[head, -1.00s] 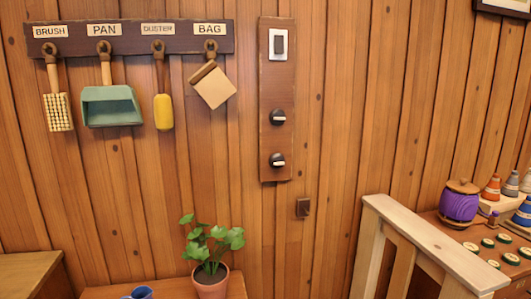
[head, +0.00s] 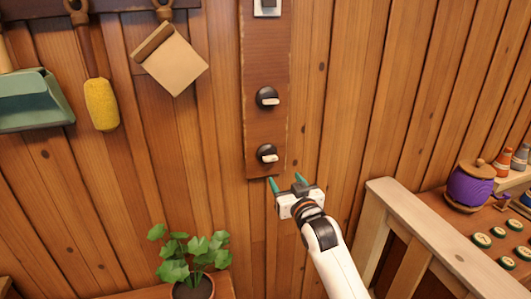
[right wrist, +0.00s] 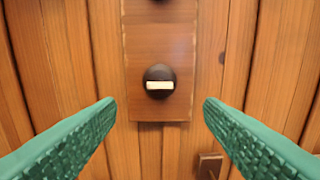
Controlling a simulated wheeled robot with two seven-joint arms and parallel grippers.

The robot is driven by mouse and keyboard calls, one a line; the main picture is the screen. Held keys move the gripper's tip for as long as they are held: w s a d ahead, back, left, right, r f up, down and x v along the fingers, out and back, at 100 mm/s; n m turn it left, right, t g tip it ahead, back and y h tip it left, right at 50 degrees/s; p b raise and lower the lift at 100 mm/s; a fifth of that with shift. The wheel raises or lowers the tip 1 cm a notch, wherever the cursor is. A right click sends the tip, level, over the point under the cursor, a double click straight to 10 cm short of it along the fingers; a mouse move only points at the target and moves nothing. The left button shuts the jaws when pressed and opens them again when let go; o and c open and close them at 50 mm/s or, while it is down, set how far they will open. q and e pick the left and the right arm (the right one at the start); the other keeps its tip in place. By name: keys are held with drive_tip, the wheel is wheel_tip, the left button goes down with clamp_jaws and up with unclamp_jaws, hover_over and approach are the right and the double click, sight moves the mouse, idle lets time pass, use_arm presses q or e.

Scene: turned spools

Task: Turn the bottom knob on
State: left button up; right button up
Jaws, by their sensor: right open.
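The bottom knob (head: 267,154) is a black round knob with a pale bar, low on a dark wooden board (head: 266,60) on the plank wall. In the right wrist view the bottom knob (right wrist: 159,82) sits centred beyond the fingertips, its pale bar lying level. A second, similar knob (head: 267,98) is above it, and a switch (head: 267,6) is at the top of the board. My right gripper (head: 286,182) is open and empty, with green fingers, just below the bottom knob in the head view. It is apart from the knob. My left gripper is not in view.
A potted plant (head: 195,255) stands at the lower left. A pale wooden rail (head: 440,235) and a shelf with a purple pot (head: 470,186) are at the right. A small brown wall fitting (right wrist: 209,165) is below right of the knob.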

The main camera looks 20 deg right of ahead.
sight(271, 159)
drive_tip(key=w+p, duration=0.1)
drive_tip(key=w, duration=0.3)
drive_tip(key=w+p, duration=0.1)
drive_tip(key=w, duration=0.4)
drive_tip(key=shift+w+a+r, duration=0.1)
drive_tip(key=shift+a, duration=0.1)
drive_tip(key=shift+w, duration=0.65)
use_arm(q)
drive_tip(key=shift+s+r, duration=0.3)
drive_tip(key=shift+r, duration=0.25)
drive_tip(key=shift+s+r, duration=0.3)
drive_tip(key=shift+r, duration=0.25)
use_arm(e)
drive_tip(key=shift+w, duration=0.25)
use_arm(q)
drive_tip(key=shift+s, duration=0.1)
use_arm(e)
drive_tip(key=shift+c, duration=0.2)
drive_tip(key=c, duration=0.9)
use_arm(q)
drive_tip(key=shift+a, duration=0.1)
use_arm(e)
drive_tip(key=shift+c, duration=0.2)
